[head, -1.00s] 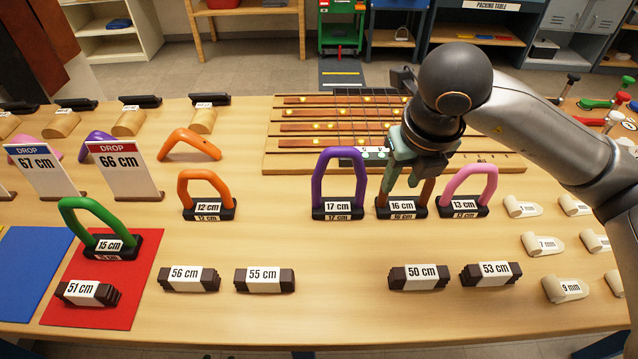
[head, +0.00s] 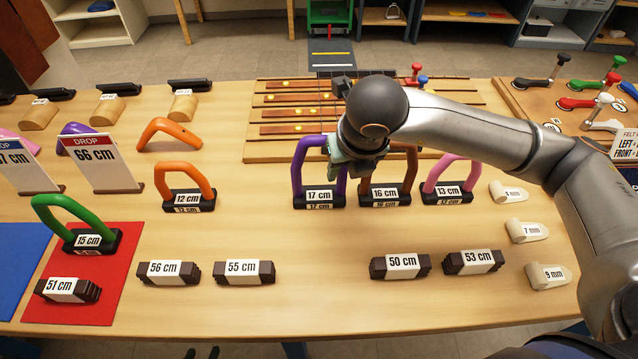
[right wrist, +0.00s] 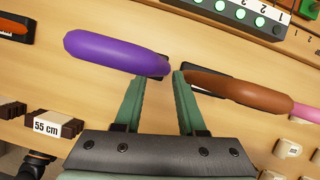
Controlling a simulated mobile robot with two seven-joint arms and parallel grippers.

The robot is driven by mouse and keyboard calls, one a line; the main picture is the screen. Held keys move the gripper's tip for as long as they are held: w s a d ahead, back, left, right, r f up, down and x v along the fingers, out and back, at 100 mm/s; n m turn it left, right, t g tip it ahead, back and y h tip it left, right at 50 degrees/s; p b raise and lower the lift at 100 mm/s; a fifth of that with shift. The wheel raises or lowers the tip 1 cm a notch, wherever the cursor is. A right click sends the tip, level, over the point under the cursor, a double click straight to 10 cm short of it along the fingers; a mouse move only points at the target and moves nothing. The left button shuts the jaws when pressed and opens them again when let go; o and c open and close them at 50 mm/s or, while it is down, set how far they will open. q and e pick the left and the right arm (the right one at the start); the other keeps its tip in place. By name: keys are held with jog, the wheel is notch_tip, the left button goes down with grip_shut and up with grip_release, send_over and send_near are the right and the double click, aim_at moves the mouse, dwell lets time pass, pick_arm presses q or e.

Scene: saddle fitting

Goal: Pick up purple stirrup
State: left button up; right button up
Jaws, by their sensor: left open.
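The purple stirrup (head: 298,178) stands upright on its black base labelled 17 cm. My right gripper (head: 348,166) is at its upper right side, and the arm hides part of its top bar. In the right wrist view the purple stirrup (right wrist: 112,52) lies across the left fingertip, its right end near the gap between the fingers. My right gripper (right wrist: 160,88) has its fingers apart, with nothing clearly held; contact with the stirrup cannot be told. My left gripper is not in view.
The brown stirrup (head: 410,170) stands close on the right, near the right finger, with the pink stirrup (head: 436,178) beyond it. An orange stirrup (head: 207,183) stands to the left. Dark labelled blocks (head: 244,272) lie in front. A slatted board (head: 280,115) lies behind.

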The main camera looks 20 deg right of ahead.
aim_at(344, 176)
jog(key=x, duration=0.5)
jog(key=shift+s+d+f+p, duration=0.15)
jog(key=shift+f+p, duration=0.05)
jog(key=shift+p, duration=0.2)
grip_shut()
jog(key=shift+r, duration=0.1)
